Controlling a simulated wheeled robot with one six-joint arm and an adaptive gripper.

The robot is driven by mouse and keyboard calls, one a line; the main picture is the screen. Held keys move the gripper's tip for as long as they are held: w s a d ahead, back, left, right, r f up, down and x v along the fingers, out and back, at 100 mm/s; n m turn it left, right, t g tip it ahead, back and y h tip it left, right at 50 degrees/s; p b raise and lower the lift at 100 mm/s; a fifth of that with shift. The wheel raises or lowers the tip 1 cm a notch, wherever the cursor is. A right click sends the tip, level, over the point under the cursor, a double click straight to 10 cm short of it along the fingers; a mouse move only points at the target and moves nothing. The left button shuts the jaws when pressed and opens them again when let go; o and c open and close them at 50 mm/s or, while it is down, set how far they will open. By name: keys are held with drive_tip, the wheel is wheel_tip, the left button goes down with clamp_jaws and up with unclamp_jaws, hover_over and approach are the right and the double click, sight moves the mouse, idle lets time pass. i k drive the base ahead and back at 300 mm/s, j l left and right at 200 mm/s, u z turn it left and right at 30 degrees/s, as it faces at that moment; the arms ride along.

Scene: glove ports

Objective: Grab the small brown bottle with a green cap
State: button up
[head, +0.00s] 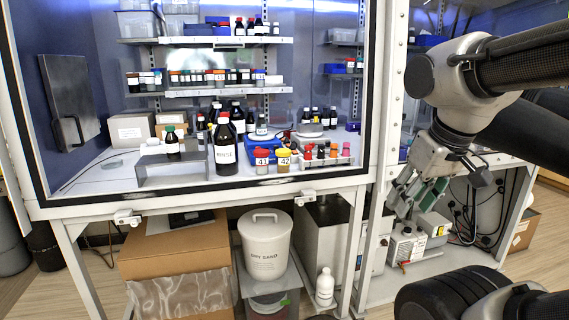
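A small brown bottle with a green cap (172,146) and a white label stands upright at the left inside the glass-fronted cabinet. It is on or just behind a low grey metal stand (168,176); I cannot tell which. My gripper (416,196) hangs at the right, outside the cabinet's frame and well away from the bottle. Its fingers look spread apart with nothing between them.
A large dark bottle (224,148) stands right of the small one. Jars with red (261,160) and yellow (283,160) caps stand near the cabinet's front edge. The cabinet's frame post (376,130) stands between my gripper and the bottle. Shelves of bottles (228,92) hang behind.

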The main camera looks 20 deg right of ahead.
sight(172, 140)
drive_tip(key=j, duration=0.45)
drive_tip(key=i+j+z, duration=0.1)
drive_tip(key=j+z, duration=0.2)
drive_tip(key=j, duration=0.5)
drive_tip(key=j+z, duration=0.3)
drive_tip(key=j, duration=0.5)
drive_tip(key=i+j+z, duration=0.15)
drive_tip(key=j, duration=0.2)
drive_tip(key=i+j+z, duration=0.1)
drive_tip(key=i+j, duration=0.15)
drive_tip(key=i+j+z, duration=0.15)
drive_tip(key=j, duration=0.35)
drive_tip(key=i+j+z, duration=0.15)
drive_tip(key=j, duration=0.25)
drive_tip(key=i, duration=0.05)
